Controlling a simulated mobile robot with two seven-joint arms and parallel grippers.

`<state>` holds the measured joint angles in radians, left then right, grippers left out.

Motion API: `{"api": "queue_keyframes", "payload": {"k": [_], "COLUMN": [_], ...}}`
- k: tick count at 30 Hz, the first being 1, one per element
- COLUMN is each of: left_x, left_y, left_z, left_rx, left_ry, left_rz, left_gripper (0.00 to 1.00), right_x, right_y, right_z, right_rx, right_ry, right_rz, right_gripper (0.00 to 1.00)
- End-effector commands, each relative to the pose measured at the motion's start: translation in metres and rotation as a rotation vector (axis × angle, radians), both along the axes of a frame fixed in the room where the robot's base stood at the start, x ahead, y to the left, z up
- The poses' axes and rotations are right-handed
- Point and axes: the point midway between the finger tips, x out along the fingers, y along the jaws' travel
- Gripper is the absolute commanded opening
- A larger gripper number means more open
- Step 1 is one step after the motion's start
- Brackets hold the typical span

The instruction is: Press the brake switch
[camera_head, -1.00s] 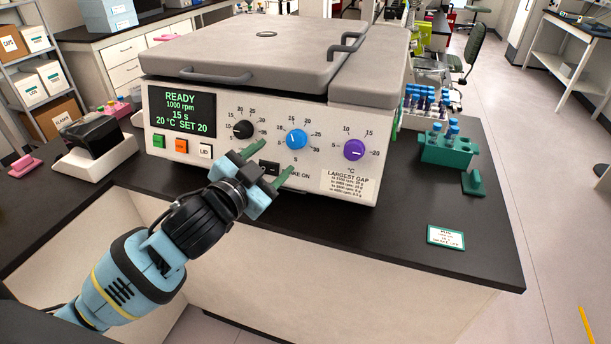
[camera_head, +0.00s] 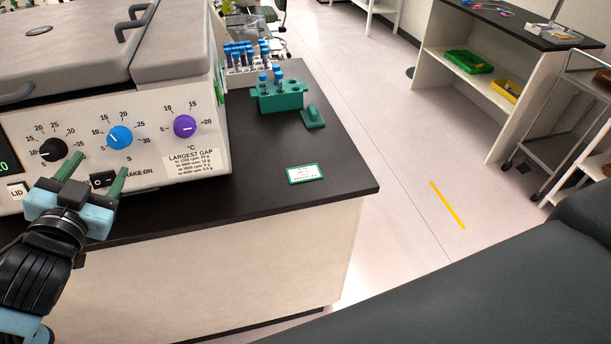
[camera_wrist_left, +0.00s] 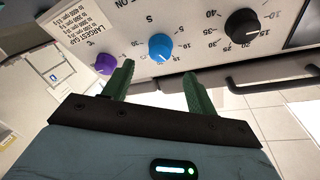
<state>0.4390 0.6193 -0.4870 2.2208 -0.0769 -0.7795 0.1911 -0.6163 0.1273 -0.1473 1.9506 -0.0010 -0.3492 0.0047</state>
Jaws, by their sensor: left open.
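The brake switch (camera_head: 103,180) is a small black rocker low on the machine's white front panel (camera_head: 150,178), beside the "BRAKE ON" label, which is partly covered. My left gripper (camera_head: 96,170) is open and empty, in front of the panel. In the head view its two green fingers show on either side of the switch; I cannot tell whether they touch the panel. In the left wrist view the open gripper (camera_wrist_left: 158,82) points at the panel with the knobs, and I cannot make out the switch there. My right gripper is not in view.
Black (camera_head: 53,149), blue (camera_head: 120,136) and purple (camera_head: 185,126) knobs sit above the switch. The LID button (camera_head: 17,190) is to its left. A green tube rack (camera_head: 280,98) and a small card (camera_head: 305,173) are on the dark bench to the right.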

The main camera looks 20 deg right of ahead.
Motion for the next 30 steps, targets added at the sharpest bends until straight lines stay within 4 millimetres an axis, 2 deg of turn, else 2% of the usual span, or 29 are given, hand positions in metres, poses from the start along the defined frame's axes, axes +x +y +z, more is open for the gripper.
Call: {"api": "queue_keyframes", "payload": {"k": [9, 22, 23, 30], "left_x": [0.000, -0.001, -0.001, -0.012], "left_y": [0.000, 0.003, 0.004, 0.031], "left_z": [0.000, -0.002, -0.004, -0.024], "left_rx": [0.000, 0.020, 0.032, 0.246], "left_ry": [0.000, -0.001, -0.001, -0.018], "left_rz": [0.000, -0.008, -0.011, -0.109], "left_gripper": [0.57, 0.02, 0.00, 0.00], "right_x": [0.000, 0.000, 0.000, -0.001], "right_y": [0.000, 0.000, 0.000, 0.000], "right_z": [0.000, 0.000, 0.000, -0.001], "right_rx": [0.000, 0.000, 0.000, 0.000], "right_ry": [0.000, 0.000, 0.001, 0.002], "right_rz": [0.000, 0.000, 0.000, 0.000], "right_gripper": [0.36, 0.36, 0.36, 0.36]}}
